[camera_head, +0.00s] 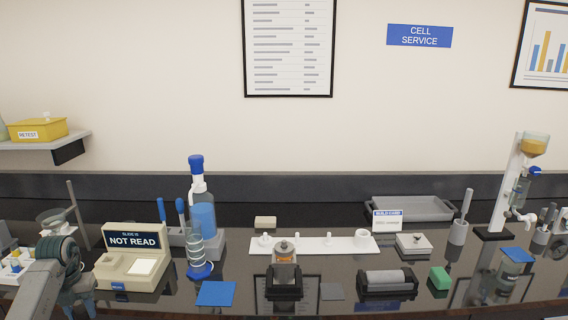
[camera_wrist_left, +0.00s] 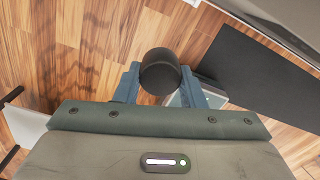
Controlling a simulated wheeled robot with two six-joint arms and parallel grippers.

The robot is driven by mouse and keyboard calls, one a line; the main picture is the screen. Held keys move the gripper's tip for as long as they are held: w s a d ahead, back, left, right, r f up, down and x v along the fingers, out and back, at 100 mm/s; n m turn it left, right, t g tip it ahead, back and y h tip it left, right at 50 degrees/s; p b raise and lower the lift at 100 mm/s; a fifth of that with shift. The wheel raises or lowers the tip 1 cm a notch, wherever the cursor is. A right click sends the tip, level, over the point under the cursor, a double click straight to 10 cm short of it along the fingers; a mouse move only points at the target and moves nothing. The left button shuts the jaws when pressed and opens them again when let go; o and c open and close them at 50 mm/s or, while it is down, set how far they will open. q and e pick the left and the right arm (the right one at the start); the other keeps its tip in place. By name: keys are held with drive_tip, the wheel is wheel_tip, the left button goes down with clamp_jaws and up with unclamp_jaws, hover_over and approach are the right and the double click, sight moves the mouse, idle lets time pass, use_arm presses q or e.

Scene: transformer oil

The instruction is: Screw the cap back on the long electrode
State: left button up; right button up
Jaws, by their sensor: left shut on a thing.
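My left gripper (camera_wrist_left: 160,76) is shut on a dark round thing, seen end-on between its blue-grey fingers in the left wrist view. It looks like a black cap or cylinder; I cannot tell which. In the head view my left arm is at the lower left, and what its fingers hold cannot be made out there. A white strip (camera_head: 345,244) with small upright pegs and a white ring (camera_head: 365,236) lies mid-bench. A small cell with a grey top (camera_head: 285,248) stands in a black holder (camera_head: 284,292). I cannot single out the long electrode. My right gripper is out of view.
A beige instrument (camera_head: 118,272) stands right of my left arm. Blue bottle gear (camera_head: 203,218), a blue mat (camera_head: 216,293), a grey roller in a black cradle (camera_head: 385,277) and a green block (camera_head: 440,277) share the bench. The left wrist view shows wooden floor (camera_wrist_left: 80,40).

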sight(80, 309)
use_arm(q)
drive_tip(key=shift+r+p, duration=1)
drive_tip(key=shift+r, duration=0.7)
wheel_tip(80, 309, down, 5)
drive_tip(key=b, duration=0.5)
drive_tip(key=shift+f, duration=0.1)
